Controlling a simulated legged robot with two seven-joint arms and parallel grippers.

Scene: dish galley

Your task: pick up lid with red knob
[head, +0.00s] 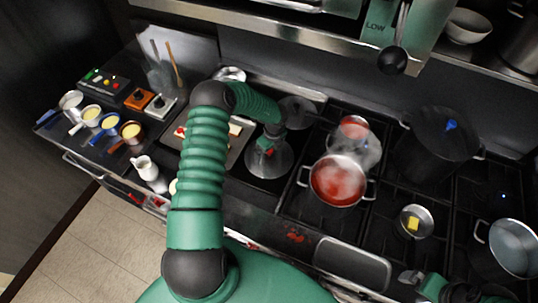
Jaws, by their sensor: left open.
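The lid with the red knob (262,168) is a round, greyish, see-through-looking lid on the dark stove top, left of the red pot. Its small red knob (268,153) shows at its middle. My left gripper (271,140) is directly above the lid, pointing down at the knob. It is open, with nothing seen held in it. The gripper hides part of the lid's far side, and I cannot tell if the fingers touch the knob. My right gripper (410,278) shows small at the bottom right, and its jaws are unclear.
A steaming pot of red sauce (338,181) stands right of the lid, with a smaller red pot (354,128) behind it. A large black pot (440,140), a small pan with butter (414,222) and an empty pot (513,247) stand farther right. A white pitcher (146,168) is at left.

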